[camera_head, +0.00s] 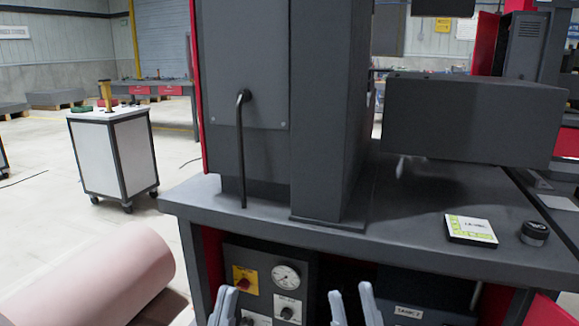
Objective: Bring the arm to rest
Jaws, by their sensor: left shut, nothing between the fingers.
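My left gripper (224,293) shows at the bottom edge, left of centre. Its fingertips are together and nothing is between them. It is in front of the lower panel of the grey machine bench (440,205), below the bench top. My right gripper (351,290) shows at the bottom edge, right of the left one. Its two fingers stand apart with nothing visible between them. Both arms behind the fingers are out of the picture.
A white and green box (470,230) and a small dark round container (535,233) are on the bench top. A control panel with a gauge (286,277) is below. A white wheeled cart (115,155) stands left. An unclear pink rounded form fills the lower left.

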